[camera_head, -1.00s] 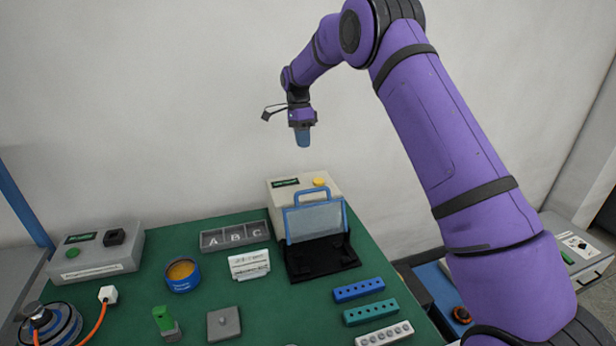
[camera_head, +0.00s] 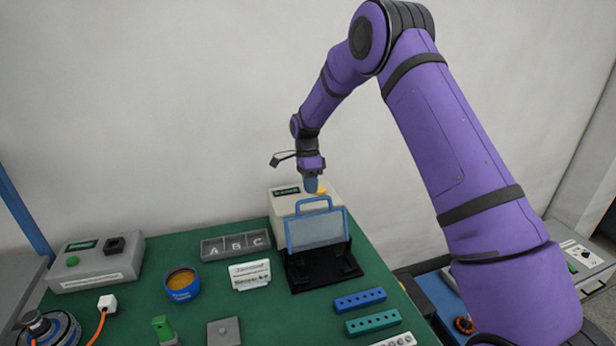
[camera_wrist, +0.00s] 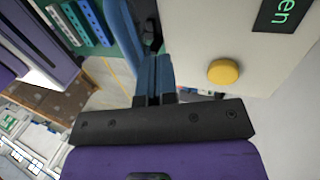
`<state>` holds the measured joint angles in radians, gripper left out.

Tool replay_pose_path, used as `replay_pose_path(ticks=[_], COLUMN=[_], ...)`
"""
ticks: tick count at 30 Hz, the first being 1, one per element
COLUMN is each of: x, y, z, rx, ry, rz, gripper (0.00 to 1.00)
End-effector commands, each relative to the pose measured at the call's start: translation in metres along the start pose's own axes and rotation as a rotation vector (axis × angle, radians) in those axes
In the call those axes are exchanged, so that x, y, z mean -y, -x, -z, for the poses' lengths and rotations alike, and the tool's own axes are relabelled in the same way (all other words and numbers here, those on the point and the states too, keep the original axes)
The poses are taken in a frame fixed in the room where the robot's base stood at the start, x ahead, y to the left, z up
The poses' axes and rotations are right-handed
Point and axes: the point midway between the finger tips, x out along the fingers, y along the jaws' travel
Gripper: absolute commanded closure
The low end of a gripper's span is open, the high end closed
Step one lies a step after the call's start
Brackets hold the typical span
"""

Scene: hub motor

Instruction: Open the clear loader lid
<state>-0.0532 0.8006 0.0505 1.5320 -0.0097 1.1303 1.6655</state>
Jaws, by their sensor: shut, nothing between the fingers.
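The clear loader lid (camera_head: 318,231) has a blue frame and a blue handle (camera_head: 300,206) on top. It stands raised, close to upright, at the back of the black loader base (camera_head: 322,273). My gripper (camera_head: 311,186) points down at the lid's top, in front of the cream box in the picture. Its blue fingers are shut and empty; they also show in the wrist view (camera_wrist: 155,78). A blue bar (camera_wrist: 124,30), likely part of the lid frame, runs beside the fingers in the wrist view. I cannot tell whether they touch it.
A cream box (camera_head: 282,203) with a yellow button (camera_wrist: 223,72) stands behind the lid. Hole strips (camera_head: 360,300) lie at front right.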

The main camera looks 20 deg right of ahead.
Motion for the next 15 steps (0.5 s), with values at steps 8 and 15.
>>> replay_pose_path(ticks=[8,15], x=[-0.012,-0.0121], y=[-0.0065,-0.0065], z=[-0.0002,-0.0001], rx=[0.0,0.0], ry=[0.0,0.001], rz=[-0.001,-0.001], gripper=[1.0,1.0])
